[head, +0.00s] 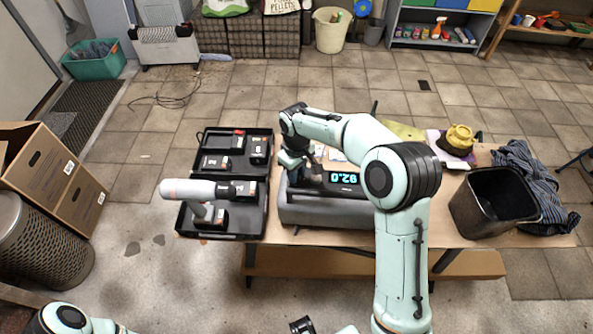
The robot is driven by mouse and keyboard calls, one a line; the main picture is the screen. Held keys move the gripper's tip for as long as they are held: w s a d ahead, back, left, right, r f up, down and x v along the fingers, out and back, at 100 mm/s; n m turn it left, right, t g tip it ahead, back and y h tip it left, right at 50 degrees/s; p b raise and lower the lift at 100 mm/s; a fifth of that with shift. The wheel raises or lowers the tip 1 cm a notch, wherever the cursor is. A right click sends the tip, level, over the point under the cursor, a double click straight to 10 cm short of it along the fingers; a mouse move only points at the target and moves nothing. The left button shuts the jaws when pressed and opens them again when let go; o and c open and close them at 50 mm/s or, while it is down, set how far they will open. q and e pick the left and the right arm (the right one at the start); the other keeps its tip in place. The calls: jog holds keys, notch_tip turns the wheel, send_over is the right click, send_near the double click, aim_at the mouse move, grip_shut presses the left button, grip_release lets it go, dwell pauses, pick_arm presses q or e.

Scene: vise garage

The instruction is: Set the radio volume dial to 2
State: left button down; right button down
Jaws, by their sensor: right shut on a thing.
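My right gripper (303,178) is at the left end of the radio's face, left of the display, shut on what appears to be the volume dial. The gripper and wrist hide the dial, so its setting cannot be read.
An open black tool case (187,222) with batteries and a pale drill (188,190) lies just left of the radio. A black bin (492,203), a striped cloth (540,180) and a yellow object (459,138) are on the right. Cardboard boxes (75,200) stand far left.

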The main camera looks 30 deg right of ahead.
jog(key=m, duration=0.5)
pick_arm(q)
jog(key=shift+w+r+p, duration=0.25)
jog(key=shift+r+p, duration=0.2)
jog(key=shift+r, duration=0.1)
pick_arm(e)
jog(key=shift+m, duration=2.2)
jog(key=c, duration=0.9)
grip_release()
pick_arm(q)
jog(key=shift+w+r+p, duration=0.5)
jog(key=shift+r+p, duration=0.3)
jog(key=shift+r, duration=0.1)
pick_arm(e)
notch_tip(320, 180, up, 13)
jog(key=shift+r, duration=0.2)
